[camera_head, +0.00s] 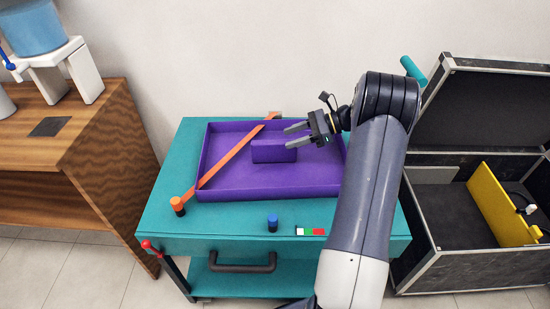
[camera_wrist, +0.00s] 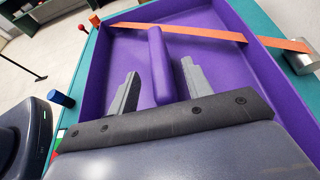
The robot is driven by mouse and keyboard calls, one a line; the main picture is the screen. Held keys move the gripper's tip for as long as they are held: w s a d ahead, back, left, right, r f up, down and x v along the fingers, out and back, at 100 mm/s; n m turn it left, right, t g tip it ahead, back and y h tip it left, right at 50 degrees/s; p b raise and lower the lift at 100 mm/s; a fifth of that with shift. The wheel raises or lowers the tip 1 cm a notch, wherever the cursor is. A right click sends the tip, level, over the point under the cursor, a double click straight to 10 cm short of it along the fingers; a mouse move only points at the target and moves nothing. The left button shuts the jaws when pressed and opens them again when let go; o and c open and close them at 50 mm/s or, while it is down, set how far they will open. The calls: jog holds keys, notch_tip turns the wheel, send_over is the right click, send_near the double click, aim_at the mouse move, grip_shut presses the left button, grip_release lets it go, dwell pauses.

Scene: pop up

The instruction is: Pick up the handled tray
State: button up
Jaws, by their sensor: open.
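The handled tray (camera_head: 225,188) is a shallow purple tray with low walls, lying on a teal cart. Its handle (camera_head: 272,152), a raised purple block, stands in the middle of the tray floor. In the wrist view the handle (camera_wrist: 160,65) runs lengthwise between the two fingers. My gripper (camera_head: 292,137) is open at the handle's right end, with its fingers pointing left. In the wrist view my gripper (camera_wrist: 158,85) shows a finger on each side of the handle, with gaps. I cannot tell how far the fingers reach down beside it.
An orange strap (camera_head: 230,155) crosses over the tray's left part. The teal cart (camera_head: 160,213) carries an orange knob (camera_head: 177,203), a blue knob (camera_head: 272,222) and a dark front handle (camera_head: 243,266). A wooden desk (camera_head: 100,135) stands left, an open black case (camera_head: 480,263) right.

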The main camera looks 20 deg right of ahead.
aim_at(278, 141)
jog(key=x, duration=0.4)
jog(key=shift+a, duration=0.4)
jog(key=shift+r, duration=0.1)
jog(key=shift+c, duration=0.4)
grip_shut()
